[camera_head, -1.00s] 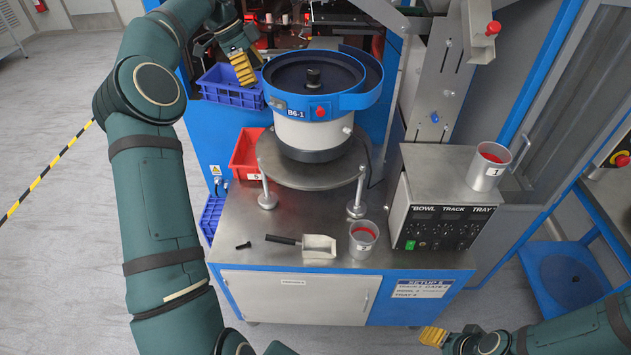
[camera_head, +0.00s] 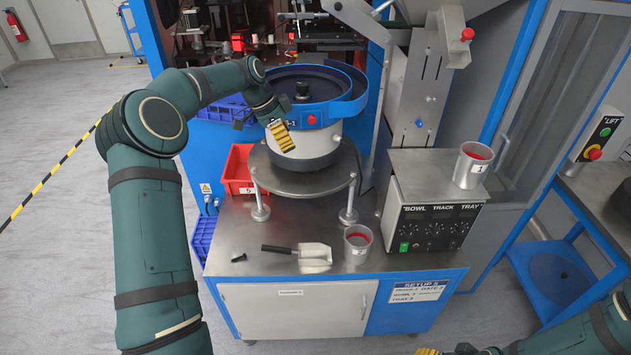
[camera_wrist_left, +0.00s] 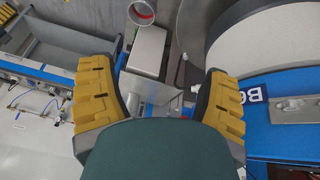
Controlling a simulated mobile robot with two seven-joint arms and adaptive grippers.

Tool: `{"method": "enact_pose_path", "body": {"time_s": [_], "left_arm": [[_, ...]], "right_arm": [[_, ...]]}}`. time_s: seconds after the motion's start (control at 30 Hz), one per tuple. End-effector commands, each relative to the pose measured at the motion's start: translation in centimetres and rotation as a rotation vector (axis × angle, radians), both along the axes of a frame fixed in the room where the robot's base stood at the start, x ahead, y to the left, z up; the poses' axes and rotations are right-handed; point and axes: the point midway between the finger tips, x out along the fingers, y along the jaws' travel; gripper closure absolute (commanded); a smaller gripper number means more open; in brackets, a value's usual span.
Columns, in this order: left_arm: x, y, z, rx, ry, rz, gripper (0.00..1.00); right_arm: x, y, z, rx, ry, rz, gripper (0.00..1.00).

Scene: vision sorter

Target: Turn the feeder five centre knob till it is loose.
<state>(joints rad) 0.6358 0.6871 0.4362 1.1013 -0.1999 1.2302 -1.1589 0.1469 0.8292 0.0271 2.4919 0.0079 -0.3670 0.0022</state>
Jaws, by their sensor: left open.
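The feeder is a blue-rimmed bowl (camera_head: 340,108) on a white drum, with a dark inside; its label is partly hidden by my left gripper. A black centre knob (camera_head: 302,91) stands upright in the middle of the bowl. My left gripper (camera_head: 281,136) is in front of the bowl's near side, lower than the knob, and empty. In the left wrist view its yellow fingers (camera_wrist_left: 160,95) are wide apart, with the feeder's side to the right. The knob does not show there. Only a yellow tip of my right gripper (camera_head: 428,351) shows at the bottom edge.
The feeder stands on a round steel plate (camera_head: 335,180) with posts. A red bin (camera_head: 238,172) is left of it. A scoop (camera_head: 314,256), a metal cup (camera_head: 358,245) and a control box (camera_head: 440,222) with another cup (camera_head: 472,165) are on the bench.

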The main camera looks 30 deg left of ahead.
Motion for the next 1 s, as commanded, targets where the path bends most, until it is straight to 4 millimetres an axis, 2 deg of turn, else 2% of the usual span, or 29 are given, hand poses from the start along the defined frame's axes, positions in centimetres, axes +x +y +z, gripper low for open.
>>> {"method": "enact_pose_path", "body": {"time_s": [0.1, 0.6, 0.8, 1.0], "left_arm": [[0.3, -1.5, -1.8, -0.008, 0.009, 0.019, 0.23], [0.7, -7.4, -8.3, -0.046, 0.048, 0.111, 0.23], [0.5, -8.7, -9.8, -0.055, 0.057, 0.138, 0.23], [0.5, -9.3, -10.3, -0.058, 0.060, 0.148, 0.23]], "right_arm": [[0.0, 0.0, -0.4, 0.000, 0.000, 0.000, 0.48], [0.0, 0.0, -1.4, 0.000, 0.000, 0.000, 0.48], [0.0, 0.0, -1.7, 0.000, 0.000, 0.000, 0.48], [0.0, 0.0, -1.7, 0.000, 0.000, 0.000, 0.48]]}}
